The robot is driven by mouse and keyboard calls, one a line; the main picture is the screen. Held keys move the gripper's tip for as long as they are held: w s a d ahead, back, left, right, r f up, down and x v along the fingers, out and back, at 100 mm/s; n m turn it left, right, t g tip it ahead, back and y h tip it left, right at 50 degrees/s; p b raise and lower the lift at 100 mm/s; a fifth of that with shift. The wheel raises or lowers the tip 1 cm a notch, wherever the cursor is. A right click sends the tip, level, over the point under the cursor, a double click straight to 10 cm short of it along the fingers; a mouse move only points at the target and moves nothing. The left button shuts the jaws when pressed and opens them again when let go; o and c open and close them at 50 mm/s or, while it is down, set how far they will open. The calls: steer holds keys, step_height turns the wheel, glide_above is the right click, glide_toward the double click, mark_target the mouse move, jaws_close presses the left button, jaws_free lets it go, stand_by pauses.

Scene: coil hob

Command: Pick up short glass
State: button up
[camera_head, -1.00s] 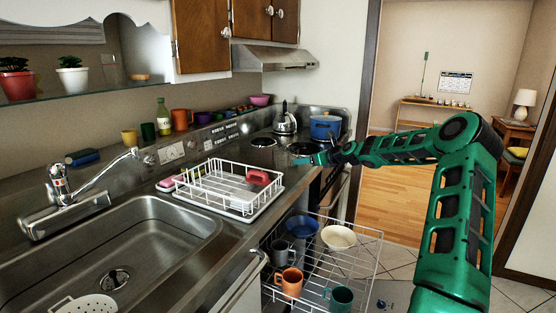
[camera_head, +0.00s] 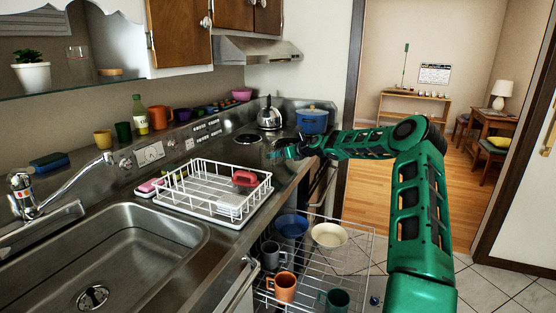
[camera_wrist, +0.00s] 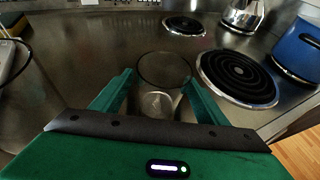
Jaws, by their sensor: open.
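A short clear glass (camera_wrist: 162,88) stands on the steel counter in the wrist view. Its round rim shows just past my fingertips and its base shows nearer my palm. My gripper (camera_wrist: 158,78) is open, with one green finger on each side of the glass. I cannot tell whether either finger touches it. In the head view my gripper (camera_head: 281,152) is small, low over the counter in front of the hob, and the glass cannot be made out there.
Coil burners (camera_wrist: 238,76), a kettle (camera_head: 269,114) and a blue pot (camera_head: 312,121) are just beyond my gripper. A white dish rack (camera_head: 178,199) stands to the left. The pulled-out dishwasher rack (camera_head: 352,258) holds mugs and bowls below.

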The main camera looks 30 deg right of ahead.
steer(key=x, duration=0.4)
steer(key=shift+d, duration=0.1)
steer(key=c, duration=1.3)
steer(key=shift+o, duration=0.2)
steer(key=shift+r, duration=0.1)
